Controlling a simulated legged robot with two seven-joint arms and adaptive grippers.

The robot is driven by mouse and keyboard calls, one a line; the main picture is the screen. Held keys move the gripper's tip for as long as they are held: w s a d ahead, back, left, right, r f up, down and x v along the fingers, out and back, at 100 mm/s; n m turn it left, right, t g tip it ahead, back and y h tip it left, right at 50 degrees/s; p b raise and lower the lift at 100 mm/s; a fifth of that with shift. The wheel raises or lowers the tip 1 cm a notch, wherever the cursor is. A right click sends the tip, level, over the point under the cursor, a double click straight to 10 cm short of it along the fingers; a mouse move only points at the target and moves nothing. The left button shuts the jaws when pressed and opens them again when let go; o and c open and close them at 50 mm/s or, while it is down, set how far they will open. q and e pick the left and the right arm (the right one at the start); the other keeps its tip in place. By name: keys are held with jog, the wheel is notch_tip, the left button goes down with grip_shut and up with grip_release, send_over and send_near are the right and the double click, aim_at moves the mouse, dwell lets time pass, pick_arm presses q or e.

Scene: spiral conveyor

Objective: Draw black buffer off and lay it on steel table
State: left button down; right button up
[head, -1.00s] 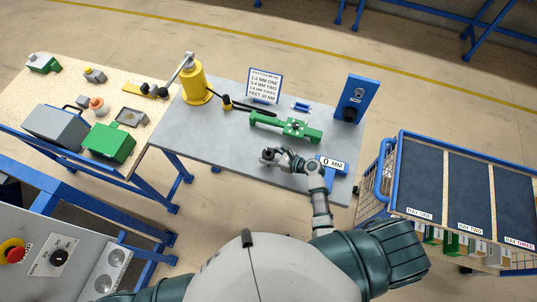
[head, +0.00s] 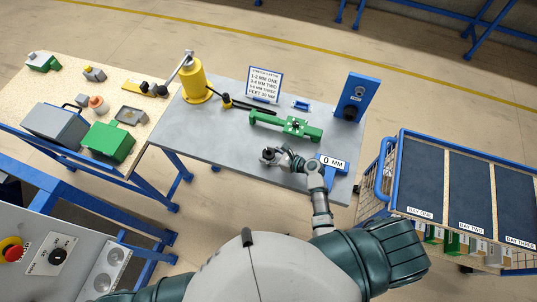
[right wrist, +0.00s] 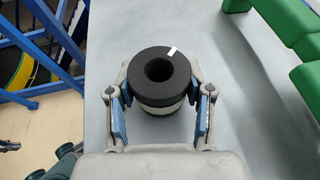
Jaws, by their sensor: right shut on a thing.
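The black buffer (right wrist: 158,76) is a thick black ring with a centre hole and a white mark on its rim, seen in the right wrist view. A pale band shows beneath it. My right gripper (right wrist: 160,108) has its blue-padded fingers on both sides of it, shut on it. In the head view my right gripper (head: 270,156) is over the front part of the grey steel table (head: 225,135), and the buffer there is small and dark between the fingers. I cannot tell whether the buffer touches the table. My left gripper is not in view.
A green fixture (head: 285,126) lies behind my gripper. A blue stand marked 0 MM (head: 333,165) is just right of it. A yellow jack (head: 195,82), a sign (head: 264,85) and a blue upright block (head: 353,97) stand farther back. The table's left front is clear.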

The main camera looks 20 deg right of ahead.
jog(key=shift+f, duration=0.1)
jog(key=o, duration=1.4)
jog(key=shift+c, duration=0.2)
jog(key=shift+s+d, duration=0.1)
jog(key=v, duration=1.1)
jog(key=shift+s+d, duration=0.25)
jog(key=shift+d, duration=0.05)
jog(key=shift+a, duration=0.1)
